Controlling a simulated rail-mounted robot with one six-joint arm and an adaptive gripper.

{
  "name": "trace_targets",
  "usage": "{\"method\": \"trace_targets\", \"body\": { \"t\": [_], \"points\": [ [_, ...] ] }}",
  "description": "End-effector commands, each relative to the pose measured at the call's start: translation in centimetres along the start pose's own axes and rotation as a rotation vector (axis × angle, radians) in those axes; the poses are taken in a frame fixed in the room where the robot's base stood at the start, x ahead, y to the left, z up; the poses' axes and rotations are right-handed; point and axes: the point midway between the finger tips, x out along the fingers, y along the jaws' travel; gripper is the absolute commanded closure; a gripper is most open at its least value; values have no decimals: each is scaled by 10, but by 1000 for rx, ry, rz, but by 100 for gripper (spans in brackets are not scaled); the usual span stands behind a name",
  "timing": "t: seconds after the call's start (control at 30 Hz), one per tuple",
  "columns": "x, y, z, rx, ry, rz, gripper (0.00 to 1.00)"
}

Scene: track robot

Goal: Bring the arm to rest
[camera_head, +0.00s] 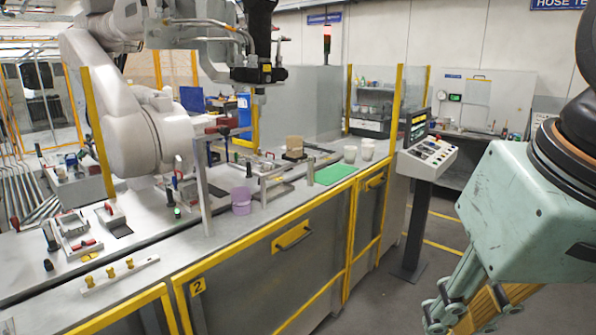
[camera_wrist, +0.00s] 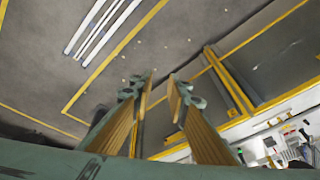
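My gripper (camera_head: 462,318) is at the lower right of the head view, beside the workbench and over the floor. Its green-grey housing is large in the picture, and its fingers point down and to the left, partly cut off by the lower edge. In the wrist view my gripper (camera_wrist: 162,82) shows two fingers with wood-coloured inner faces. The fingers hold nothing.
A workbench (camera_head: 255,262) with yellow edging runs along the left, bearing a purple cup (camera_head: 241,200), a green mat (camera_head: 335,173) and two pale cups (camera_head: 350,154). A control console (camera_head: 428,158) on a post stands between bench and gripper. Another robot arm (camera_head: 145,130) overhangs the bench.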

Motion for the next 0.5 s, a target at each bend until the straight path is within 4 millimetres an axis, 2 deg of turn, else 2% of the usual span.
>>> {"method": "trace_targets", "body": {
  "t": [0.03,0.2,0.5],
  "points": [
    [0,4,9,-6,5,12,85],
    [1,16,30,-26,15,49,85],
    [2,24,41,-35,21,71,85]
  ]
}}
